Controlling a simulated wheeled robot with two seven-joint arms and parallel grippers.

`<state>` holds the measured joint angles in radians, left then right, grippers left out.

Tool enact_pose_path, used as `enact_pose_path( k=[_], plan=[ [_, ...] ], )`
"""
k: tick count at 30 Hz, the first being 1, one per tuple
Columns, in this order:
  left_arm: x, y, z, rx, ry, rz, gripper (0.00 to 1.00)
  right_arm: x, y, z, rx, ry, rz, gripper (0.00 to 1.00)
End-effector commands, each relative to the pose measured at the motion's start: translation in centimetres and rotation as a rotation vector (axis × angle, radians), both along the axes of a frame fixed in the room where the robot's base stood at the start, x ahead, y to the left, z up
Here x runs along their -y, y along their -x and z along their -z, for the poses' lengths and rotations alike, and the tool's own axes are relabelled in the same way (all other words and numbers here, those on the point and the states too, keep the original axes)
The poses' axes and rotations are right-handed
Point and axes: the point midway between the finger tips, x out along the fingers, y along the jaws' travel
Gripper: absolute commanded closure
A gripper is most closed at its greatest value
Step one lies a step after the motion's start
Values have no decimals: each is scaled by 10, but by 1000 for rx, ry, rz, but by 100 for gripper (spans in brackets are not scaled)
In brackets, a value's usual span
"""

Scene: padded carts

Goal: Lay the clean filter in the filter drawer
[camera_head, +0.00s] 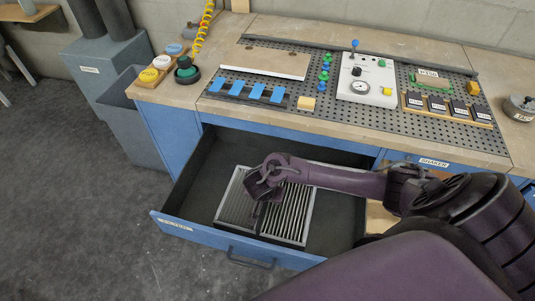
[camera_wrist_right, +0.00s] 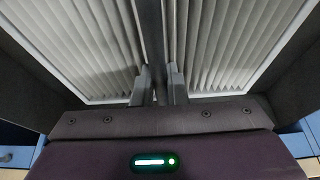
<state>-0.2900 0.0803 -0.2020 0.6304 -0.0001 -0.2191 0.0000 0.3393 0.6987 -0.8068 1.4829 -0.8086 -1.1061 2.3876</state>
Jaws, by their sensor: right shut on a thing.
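The filter drawer (camera_head: 186,222) is pulled out below the bench, its front bearing a label and a dark handle. The clean filter (camera_head: 289,214), with pale pleats in a light frame, lies flat within the drawer's walls. I cannot tell whether it touches the drawer floor. A dark bar crosses its middle. In the right wrist view the pleats (camera_wrist_right: 230,45) show on both sides of this bar. My right gripper (camera_head: 259,203) reaches down from the right and its fingers (camera_wrist_right: 158,92) are shut on the bar. My left gripper is out of view.
The bench top (camera_head: 400,135) above the drawer carries a pegboard with a gauge panel (camera_head: 366,80), blue pieces (camera_head: 257,91) and dark blocks (camera_head: 460,108). A grey bin (camera_head: 130,120) stands left of the bench. The floor left of the drawer is clear.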

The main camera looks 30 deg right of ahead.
Motion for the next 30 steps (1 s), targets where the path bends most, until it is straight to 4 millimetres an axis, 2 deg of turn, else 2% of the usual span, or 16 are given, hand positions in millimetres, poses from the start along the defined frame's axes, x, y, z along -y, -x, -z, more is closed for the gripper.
enact_pose_path(
  k=[4,9,14,22,23,24,27,30],
  plan=[
    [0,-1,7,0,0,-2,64,1,-2,15,3,1,-1,100],
    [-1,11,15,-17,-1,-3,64,1,-2,36,3,1,1,100],
    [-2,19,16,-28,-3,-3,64,0,-2,39,5,0,1,100],
    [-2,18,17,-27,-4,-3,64,0,-1,43,3,0,0,100],
    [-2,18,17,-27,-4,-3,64,0,0,42,1,0,0,84],
    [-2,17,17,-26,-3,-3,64,0,0,42,1,0,0,79],
    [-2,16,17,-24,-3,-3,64,0,0,42,1,0,0,66],
    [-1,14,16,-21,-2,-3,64,0,0,42,1,0,0,66]
  ],
)
